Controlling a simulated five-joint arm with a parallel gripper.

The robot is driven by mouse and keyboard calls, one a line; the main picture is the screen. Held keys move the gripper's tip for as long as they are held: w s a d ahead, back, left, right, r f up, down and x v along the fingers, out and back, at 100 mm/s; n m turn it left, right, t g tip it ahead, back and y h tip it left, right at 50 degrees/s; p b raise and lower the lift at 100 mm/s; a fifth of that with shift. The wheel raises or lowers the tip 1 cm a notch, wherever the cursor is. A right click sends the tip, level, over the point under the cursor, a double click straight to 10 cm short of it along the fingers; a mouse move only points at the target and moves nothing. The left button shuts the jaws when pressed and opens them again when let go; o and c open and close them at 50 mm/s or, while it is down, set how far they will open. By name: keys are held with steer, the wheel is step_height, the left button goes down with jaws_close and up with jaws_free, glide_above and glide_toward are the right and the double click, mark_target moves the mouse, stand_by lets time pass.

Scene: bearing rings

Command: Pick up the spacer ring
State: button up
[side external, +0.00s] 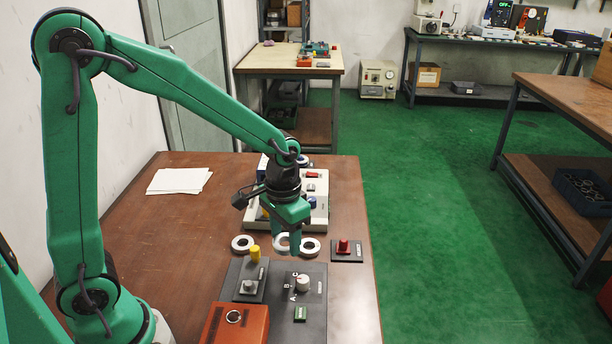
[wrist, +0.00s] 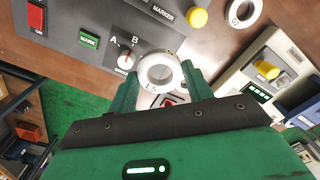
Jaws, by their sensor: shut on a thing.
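My gripper (side external: 291,243) points down over the brown table, and its green fingers are closed on a pale ring (side external: 281,240). In the wrist view my gripper (wrist: 161,86) has a finger on either side of this ring (wrist: 157,60), which carries a small dark marking. Part of it is hidden behind a finger in the side view. I cannot tell whether it is clear of the table. A second ring (side external: 242,244) lies to the left and shows a letter in the wrist view (wrist: 240,14). A third ring (side external: 310,247) lies close on the right.
A dark control panel (side external: 316,278) with knobs and a yellow button (side external: 254,254) stands in front of the rings. A white instrument (side external: 318,215) stands behind them. A red knob on a dark plate (side external: 346,255) is at the right edge. The table's left side is mostly clear.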

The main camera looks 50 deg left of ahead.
steer(key=shift+s+d+r, duration=0.3)
steer(key=shift+d+r, duration=0.15)
steer(key=shift+d, duration=0.25)
steer(key=shift+w, duration=0.1)
steer(key=w+a+n, duration=0.2)
steer(key=w+a, duration=0.2)
steer(key=a, duration=0.4)
steer(key=w+a+n, duration=0.2)
steer(key=w+a, duration=0.3)
steer(key=a, duration=0.3)
steer(key=w+a+r+n, duration=0.1)
steer(key=w+a, duration=0.3)
steer(key=a, duration=0.4)
steer(key=shift+w+a+n, duration=0.2)
steer(key=shift+a+n, duration=0.05)
steer(key=shift+n, duration=0.25)
steer(key=shift+f, duration=0.1)
steer(key=shift+f, duration=1.85)
steer(key=shift+f, duration=1.75)
